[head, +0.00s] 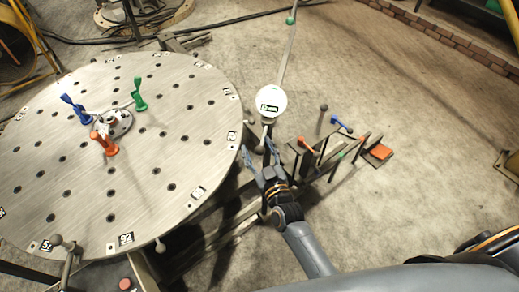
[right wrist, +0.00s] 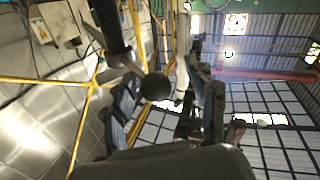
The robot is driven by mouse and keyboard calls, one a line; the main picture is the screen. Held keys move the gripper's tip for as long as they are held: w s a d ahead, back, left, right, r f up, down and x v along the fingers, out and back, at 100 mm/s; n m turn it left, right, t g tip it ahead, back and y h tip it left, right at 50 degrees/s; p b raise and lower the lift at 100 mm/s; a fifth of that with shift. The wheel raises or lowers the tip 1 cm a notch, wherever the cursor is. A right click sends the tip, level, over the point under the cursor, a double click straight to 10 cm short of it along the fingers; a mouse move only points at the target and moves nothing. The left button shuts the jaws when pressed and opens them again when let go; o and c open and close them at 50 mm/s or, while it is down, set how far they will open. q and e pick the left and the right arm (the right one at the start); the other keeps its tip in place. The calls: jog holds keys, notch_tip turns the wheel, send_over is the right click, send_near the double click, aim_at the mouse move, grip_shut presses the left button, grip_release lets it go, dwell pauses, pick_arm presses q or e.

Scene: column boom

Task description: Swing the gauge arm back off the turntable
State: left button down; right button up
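The round metal turntable (head: 150,190) fills the left of the head view. A white round gauge dial (head: 271,101) stands just beyond its right edge, clear of the disc in this picture. A dark upright below the dial runs down toward my right gripper (head: 258,156). That gripper points away from me beside the turntable's rim, its fingers spread. In the right wrist view, a dark ball knob (right wrist: 157,88) shows between the two open fingers (right wrist: 168,105); I cannot tell whether they touch it. My left gripper is out of view.
Blue (head: 74,107), green (head: 139,96) and orange (head: 104,143) clamps stand on the turntable. Right of my gripper is a low rack (head: 335,155) with coloured handles. A long thin bar (head: 287,55) runs behind the dial to a green ball. The floor farther right is clear.

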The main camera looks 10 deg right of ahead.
jog(key=shift+d, duration=0.1)
jog(key=shift+s+f, duration=0.1)
jog(key=shift+s, duration=0.2)
jog(key=s+d, duration=0.1)
jog(key=s, duration=1)
jog(key=shift+s, duration=0.25)
jog(key=shift+d, duration=0.1)
